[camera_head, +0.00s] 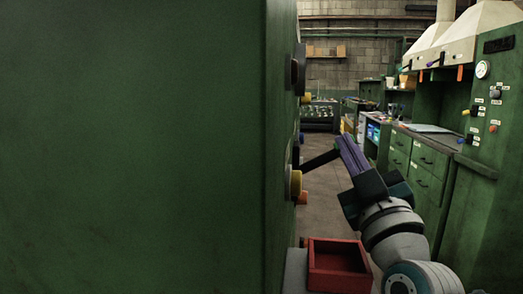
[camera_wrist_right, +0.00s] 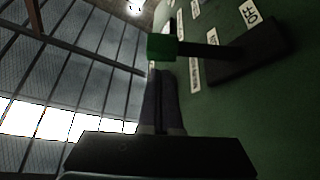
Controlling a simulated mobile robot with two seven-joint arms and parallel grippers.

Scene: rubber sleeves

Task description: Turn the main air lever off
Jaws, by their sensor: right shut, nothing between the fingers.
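A black lever (camera_wrist_right: 212,49) with a green handle end (camera_wrist_right: 174,47) stands out from a black base plate on a green panel in the right wrist view. In the head view a dark bar (camera_head: 320,160), seemingly this lever, sticks out from the panel's edge toward my right gripper (camera_head: 346,142). My right gripper (camera_wrist_right: 161,74) is shut and empty. Its fingertips are close to the green end; I cannot tell whether they touch. My left gripper is not in view.
A large green cabinet (camera_head: 130,140) fills the left of the head view, with several knobs along its edge. A red open box (camera_head: 338,268) is below my right arm. Green drawers (camera_head: 428,160) and a panel with gauges stand at right. A floor aisle (camera_head: 325,205) runs between.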

